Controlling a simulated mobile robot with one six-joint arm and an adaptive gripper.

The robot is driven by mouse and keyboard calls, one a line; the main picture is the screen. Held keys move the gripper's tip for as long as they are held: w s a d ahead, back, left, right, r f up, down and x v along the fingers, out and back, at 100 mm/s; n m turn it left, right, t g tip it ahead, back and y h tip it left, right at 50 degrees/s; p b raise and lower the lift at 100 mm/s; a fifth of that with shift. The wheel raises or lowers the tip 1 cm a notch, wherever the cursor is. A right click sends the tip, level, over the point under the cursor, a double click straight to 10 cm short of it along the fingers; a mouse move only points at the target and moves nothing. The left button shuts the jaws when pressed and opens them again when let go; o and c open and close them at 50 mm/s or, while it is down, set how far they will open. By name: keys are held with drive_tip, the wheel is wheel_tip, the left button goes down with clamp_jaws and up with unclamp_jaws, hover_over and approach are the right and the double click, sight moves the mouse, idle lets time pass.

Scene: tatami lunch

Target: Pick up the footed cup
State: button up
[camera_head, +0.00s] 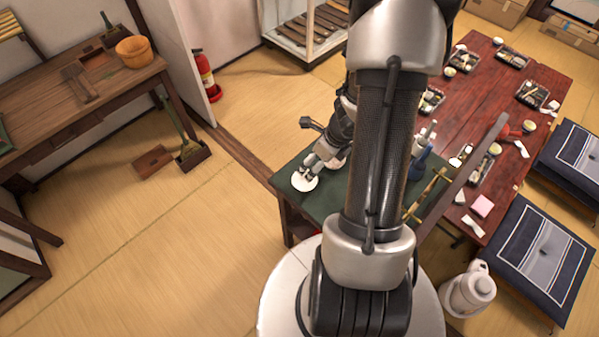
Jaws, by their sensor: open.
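My gripper (309,174) is at the left end of the green-topped table (290,192), pointing down. Its fingers are small in this view; they are open, just above or at a white round piece (304,184). This piece may be the footed cup, but I cannot make out a foot or its full shape. I cannot tell whether the fingers touch it. Another pale item (335,163) shows partly behind my gripper. My own arm covers the middle of the green table.
Blue bottle-like items (421,160) stand right of my arm. The dark red table (489,100) holds several lunch trays. A white jug (468,292) stands on the floor.

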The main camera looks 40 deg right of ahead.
drive_tip(key=b, duration=0.7)
approach(303, 182)
drive_tip(key=shift+w+a+f, duration=0.1)
drive_tip(key=shift+a+f, duration=0.1)
drive_tip(key=shift+f, duration=0.6)
drive_tip(key=b+x, duration=0.3)
drive_tip(key=x, duration=0.3)
drive_tip(key=shift+w+d+f, duration=0.1)
drive_tip(key=shift+w+f, duration=0.05)
drive_tip(key=shift+f, duration=0.05)
drive_tip(key=shift+r, duration=0.1)
drive_tip(key=shift+c, duration=0.4)
drive_tip(key=c, duration=1)
